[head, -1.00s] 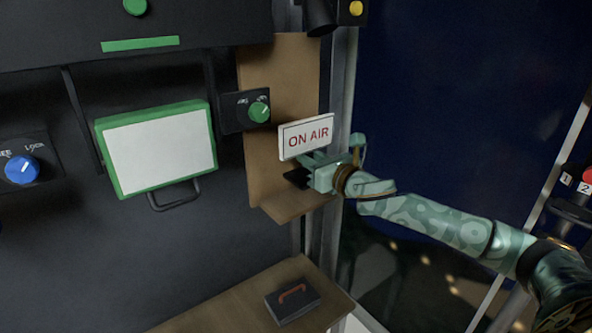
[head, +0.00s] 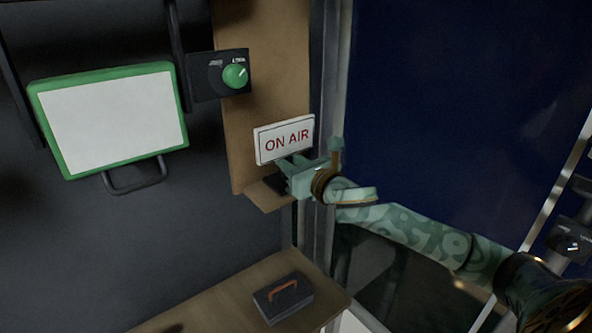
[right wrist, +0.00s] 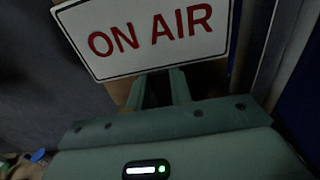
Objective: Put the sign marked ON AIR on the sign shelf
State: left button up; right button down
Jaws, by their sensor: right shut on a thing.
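The white sign with red ON AIR lettering (head: 285,139) is upright in my right gripper (head: 284,170), just above the small wooden sign shelf (head: 268,197). The gripper is shut on the sign's lower part, which the fingers and a dark base hide. In the right wrist view the sign (right wrist: 150,36) fills the top, above the gripper's fingers (right wrist: 160,88). I cannot tell whether the sign's base touches the shelf. My left gripper is in neither view.
A wooden back panel (head: 262,60) rises behind the shelf. A green-framed white panel (head: 112,120) and a box with a green knob (head: 235,76) are to the left. Below, a dark case with a red handle (head: 284,298) stands on a wooden bench (head: 225,292).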

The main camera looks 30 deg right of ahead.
jog(key=shift+w+d+f, duration=0.25)
jog(key=shift+w+d, duration=0.05)
jog(key=shift+d, duration=0.3)
jog(key=c, duration=1.5)
grip_release()
jog(key=shift+s+a+r, duration=0.1)
jog(key=shift+a, duration=0.1)
jog(key=shift+o, duration=1.2)
jog(key=shift+s+a+r, duration=0.1)
jog(key=shift+a+r, duration=0.05)
jog(key=shift+a, duration=0.15)
jog(key=shift+s+a, duration=0.1)
jog(key=shift+a, duration=0.1)
jog(key=shift+d, duration=0.45)
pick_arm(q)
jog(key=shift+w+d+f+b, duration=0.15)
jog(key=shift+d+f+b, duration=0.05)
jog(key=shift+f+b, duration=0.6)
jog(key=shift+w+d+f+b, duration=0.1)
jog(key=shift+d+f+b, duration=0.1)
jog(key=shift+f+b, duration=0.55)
pick_arm(e)
jog(key=s, duration=1.1)
jog(key=shift+s+d, duration=0.25)
jog(key=shift+s, duration=0.15)
